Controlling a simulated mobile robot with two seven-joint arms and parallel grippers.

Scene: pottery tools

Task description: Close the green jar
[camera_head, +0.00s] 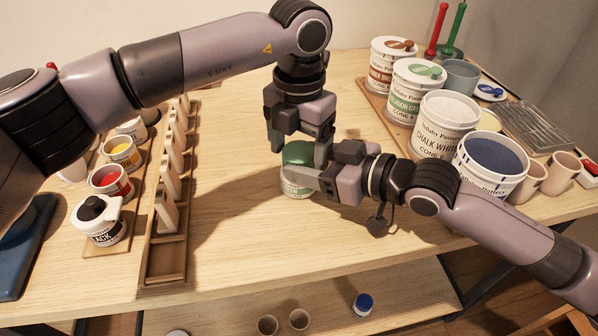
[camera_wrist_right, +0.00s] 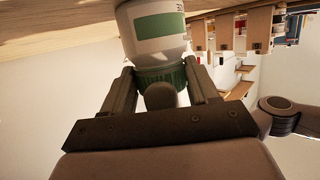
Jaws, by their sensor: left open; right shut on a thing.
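The green jar (camera_head: 296,188) stands on the table near the middle, a small white pot with a green lid (camera_head: 298,153) on top. In the right wrist view the jar (camera_wrist_right: 155,30) shows upside down with a green label, and its ribbed green lid (camera_wrist_right: 160,76) sits between my fingers. My right gripper (camera_head: 308,176) comes in from the right and is shut on the jar, close to the lid; the exact contact is partly hidden. My left gripper (camera_head: 298,142) points down from above, open, its fingers at either side of the lid. I cannot tell whether they touch it.
A wooden rack (camera_head: 165,215) and small paint pots, among them a black one (camera_head: 99,220), stand at left. Large glaze tubs, including a chalk white one (camera_head: 442,125) and a blue one (camera_head: 491,165), stand at right. The table in front of the jar is clear.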

